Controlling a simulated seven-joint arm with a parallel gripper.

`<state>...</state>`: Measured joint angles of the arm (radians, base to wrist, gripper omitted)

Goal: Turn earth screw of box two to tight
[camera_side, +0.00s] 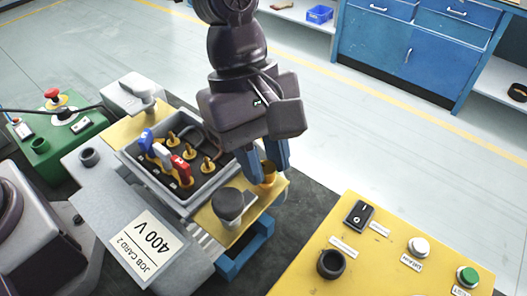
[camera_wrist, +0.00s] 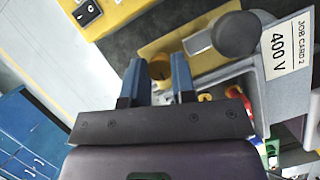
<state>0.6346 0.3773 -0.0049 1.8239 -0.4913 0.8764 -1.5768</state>
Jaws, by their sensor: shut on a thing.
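Box two (camera_side: 149,180) is an open grey terminal box on the bench, with brass posts and blue, white and red pieces inside. A job card (camera_side: 146,243) reading "JOB CARD 2, 400 V" lies in front of it. The earth screw (camera_side: 268,174) is a round brass-coloured head on the yellow plate at the box's right side. My gripper (camera_side: 266,177) points down with its blue fingers on either side of this screw, shut on it. The wrist view shows the screw (camera_wrist: 160,70) between the two fingers. Its shank and any tightness mark are hidden.
A dark round knob (camera_side: 230,204) stands close to my fingers on the plate. A yellow panel (camera_side: 372,262) with a switch and buttons is at the lower right. A green box (camera_side: 45,150) with a red button is at the left. Blue cabinets (camera_side: 390,60) stand behind.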

